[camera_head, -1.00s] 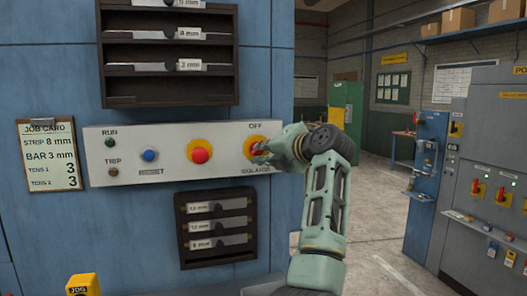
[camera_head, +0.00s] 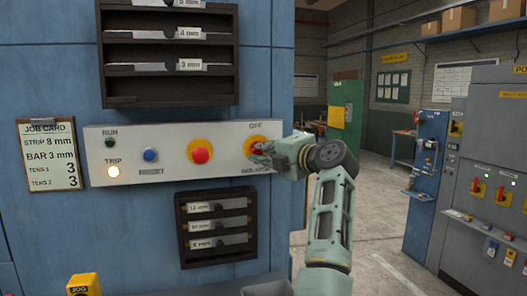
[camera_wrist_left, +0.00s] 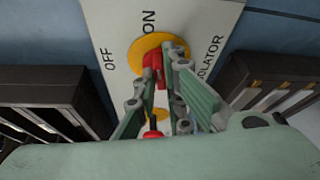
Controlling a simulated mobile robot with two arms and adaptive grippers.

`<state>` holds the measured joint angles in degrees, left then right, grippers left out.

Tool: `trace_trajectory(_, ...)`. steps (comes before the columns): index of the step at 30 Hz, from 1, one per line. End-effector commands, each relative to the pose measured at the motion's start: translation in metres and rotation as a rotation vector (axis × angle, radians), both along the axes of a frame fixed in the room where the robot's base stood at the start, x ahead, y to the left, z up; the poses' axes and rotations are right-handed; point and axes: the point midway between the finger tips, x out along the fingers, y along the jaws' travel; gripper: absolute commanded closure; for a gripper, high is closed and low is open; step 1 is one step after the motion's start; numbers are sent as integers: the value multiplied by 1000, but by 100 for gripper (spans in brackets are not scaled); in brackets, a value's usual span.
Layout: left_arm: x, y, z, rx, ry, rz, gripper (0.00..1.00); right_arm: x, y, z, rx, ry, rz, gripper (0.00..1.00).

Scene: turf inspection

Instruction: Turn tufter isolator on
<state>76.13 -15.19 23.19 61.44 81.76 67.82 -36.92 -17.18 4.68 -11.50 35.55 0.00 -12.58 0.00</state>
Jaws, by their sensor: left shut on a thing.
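The isolator is a red rotary handle on a yellow disc (camera_head: 252,148) at the right end of the pale control panel (camera_head: 225,165). My left gripper (camera_head: 266,152) is shut on the red handle. In the left wrist view, the fingers close around the red handle (camera_wrist_left: 154,60), in front of the yellow disc (camera_wrist_left: 144,47). The handle appears to point toward the ON mark (camera_wrist_left: 148,22), with OFF (camera_wrist_left: 109,58) to its left; the fingers hide part of it. My right gripper is not in view.
A red stop button (camera_head: 200,155) and a blue reset button (camera_head: 150,155) sit left of the isolator. A job card (camera_head: 50,155) hangs at the left. Bar racks (camera_head: 182,228) sit above and below the panel. Open floor lies to the right.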

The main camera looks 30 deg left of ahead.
Motion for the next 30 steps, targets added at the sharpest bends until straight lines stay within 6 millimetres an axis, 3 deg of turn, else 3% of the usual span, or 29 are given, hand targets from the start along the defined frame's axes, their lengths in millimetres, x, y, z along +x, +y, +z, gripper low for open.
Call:
trace_trajectory(12, 0, 0, -3, 122, 146, -1, 100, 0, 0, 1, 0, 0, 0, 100)
trace_trajectory(27, 1, -1, -3, 138, 166, -2, 100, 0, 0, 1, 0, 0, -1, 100)
trace_trajectory(28, 1, -1, -3, 138, 166, -2, 90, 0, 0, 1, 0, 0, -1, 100)
trace_trajectory(30, 1, -1, -3, 138, 166, -2, 84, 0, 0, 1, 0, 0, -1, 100)
